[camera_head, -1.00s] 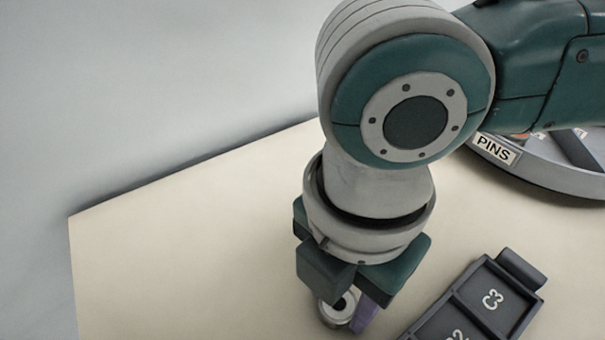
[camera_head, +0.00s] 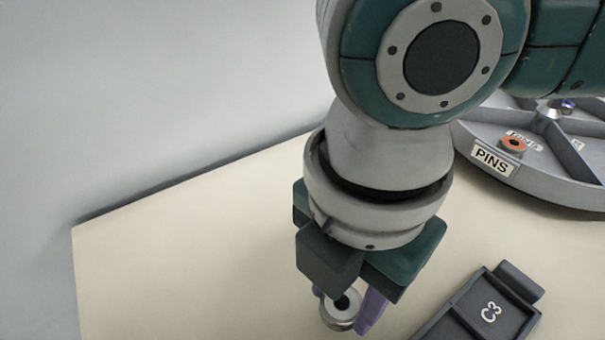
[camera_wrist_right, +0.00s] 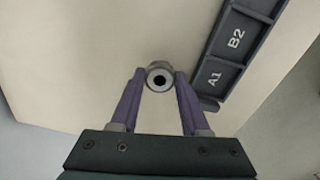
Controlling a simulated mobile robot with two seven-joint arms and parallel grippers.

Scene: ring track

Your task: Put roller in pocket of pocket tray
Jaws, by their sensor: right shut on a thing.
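The roller (camera_head: 341,309) is a silvery metal ring with a dark hole. My right gripper (camera_head: 343,308) is shut on it, with a purple finger on each side. In the right wrist view the roller (camera_wrist_right: 160,77) sits between the two fingertips (camera_wrist_right: 160,80). The dark grey pocket tray (camera_head: 520,316) lies on the table to the right of the gripper, with pocket C3 showing in the head view. The tray (camera_wrist_right: 212,95) also shows in the right wrist view, with pockets A1 and B2 looking empty. My left gripper is not in view.
A round grey divided carousel (camera_head: 480,168) labelled PINS stands at the back right. An orange-topped ring part (camera_head: 513,144) sits in it. The pale table (camera_head: 190,260) is clear to the left of my gripper, and its left edge shows.

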